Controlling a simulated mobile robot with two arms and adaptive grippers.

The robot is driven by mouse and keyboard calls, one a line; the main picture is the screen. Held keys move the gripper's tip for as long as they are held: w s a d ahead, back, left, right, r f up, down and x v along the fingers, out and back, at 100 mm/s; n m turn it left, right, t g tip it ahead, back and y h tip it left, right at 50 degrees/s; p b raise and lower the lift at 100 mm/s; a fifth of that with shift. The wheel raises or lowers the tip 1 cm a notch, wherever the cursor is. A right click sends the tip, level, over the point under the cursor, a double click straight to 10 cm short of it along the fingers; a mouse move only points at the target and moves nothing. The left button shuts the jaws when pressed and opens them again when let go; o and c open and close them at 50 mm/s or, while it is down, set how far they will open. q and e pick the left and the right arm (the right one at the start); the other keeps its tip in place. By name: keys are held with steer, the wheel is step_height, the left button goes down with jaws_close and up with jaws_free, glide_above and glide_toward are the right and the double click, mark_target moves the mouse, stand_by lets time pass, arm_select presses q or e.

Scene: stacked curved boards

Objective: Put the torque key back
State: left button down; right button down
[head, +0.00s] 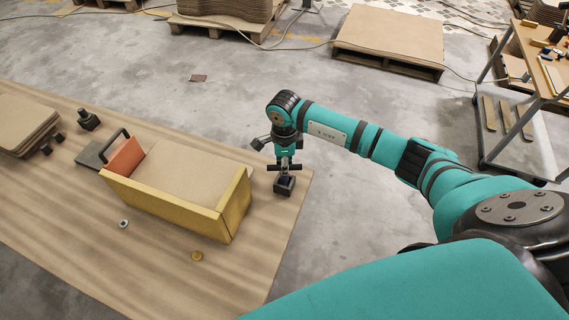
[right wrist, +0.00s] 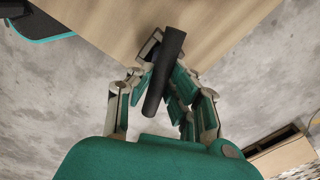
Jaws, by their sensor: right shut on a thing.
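The torque key (head: 292,167) has a dark crossbar handle and stands roughly upright over a small dark block (head: 284,187) near the table's right edge. In the right wrist view its black handle (right wrist: 165,72) runs between the fingers. My right gripper (head: 285,158) points down and is shut on the key; it also shows in the right wrist view (right wrist: 165,92). The key's lower end is hidden, so I cannot tell how far it sits in the block. My left gripper is not in view.
A yellow-edged box with a tan board (head: 190,178) and an orange block (head: 125,156) lies left of the gripper on the wooden table (head: 110,235). The table's front is mostly clear.

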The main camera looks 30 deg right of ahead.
steer(key=shift+f, duration=0.15)
steer(key=c, duration=1.3)
jaws_free()
steer(key=shift+r, duration=0.75)
step_height(320, 180, up, 11)
steer(key=shift+f+b, duration=0.1)
steer(key=shift+b, duration=0.9)
